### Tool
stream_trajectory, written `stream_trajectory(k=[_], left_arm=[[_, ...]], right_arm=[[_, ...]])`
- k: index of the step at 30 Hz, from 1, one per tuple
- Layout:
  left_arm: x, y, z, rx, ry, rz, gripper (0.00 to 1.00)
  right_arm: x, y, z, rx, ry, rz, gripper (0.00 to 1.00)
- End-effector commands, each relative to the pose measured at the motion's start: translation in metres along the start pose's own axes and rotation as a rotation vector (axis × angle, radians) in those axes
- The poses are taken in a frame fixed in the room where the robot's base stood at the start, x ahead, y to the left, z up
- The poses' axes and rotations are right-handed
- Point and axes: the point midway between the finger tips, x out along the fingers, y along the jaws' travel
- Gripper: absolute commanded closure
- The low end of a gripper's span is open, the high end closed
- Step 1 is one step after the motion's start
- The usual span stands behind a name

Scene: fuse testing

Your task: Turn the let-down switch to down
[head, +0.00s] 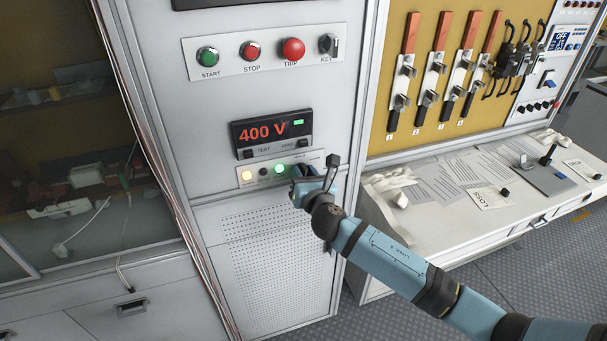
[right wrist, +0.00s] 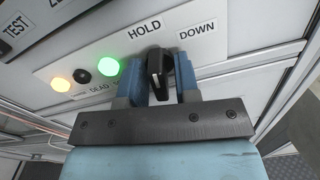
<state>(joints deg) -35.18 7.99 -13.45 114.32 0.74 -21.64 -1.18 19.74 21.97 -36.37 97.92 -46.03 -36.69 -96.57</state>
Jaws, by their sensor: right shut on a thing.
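The let-down switch is a black rotary knob (right wrist: 158,70) on a white label strip, seen in the right wrist view. It stands between labels reading HOLD (right wrist: 144,29) and DOWN (right wrist: 197,30), and its white mark cannot be read clearly against a label. My right gripper (right wrist: 159,82) has its blue fingers on both sides of the knob and is shut on it. In the head view my right gripper (head: 307,174) covers the switch at the right end of the strip. My left gripper is not in view.
A display (head: 272,132) reads 400 V above the strip. A yellow lamp (head: 247,175) and a green lamp (head: 281,169) are lit. START, STOP, TRIP and KEY controls (head: 262,49) sit higher. A bench (head: 385,215) with papers stands at the right.

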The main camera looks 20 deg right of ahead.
Motion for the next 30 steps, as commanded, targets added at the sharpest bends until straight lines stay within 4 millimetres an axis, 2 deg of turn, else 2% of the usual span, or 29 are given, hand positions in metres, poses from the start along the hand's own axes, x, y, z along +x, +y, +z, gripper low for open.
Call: stream_trajectory(k=[18, 30], left_arm=[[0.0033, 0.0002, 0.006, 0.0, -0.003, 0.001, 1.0], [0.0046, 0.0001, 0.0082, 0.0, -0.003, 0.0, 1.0]], right_arm=[[0.0, 0.0009, 0.0006, 0.566, -0.002, -0.001, 0.94], [0.0001, 0.0011, 0.0011, 0.803, -0.001, -0.001, 0.94]])
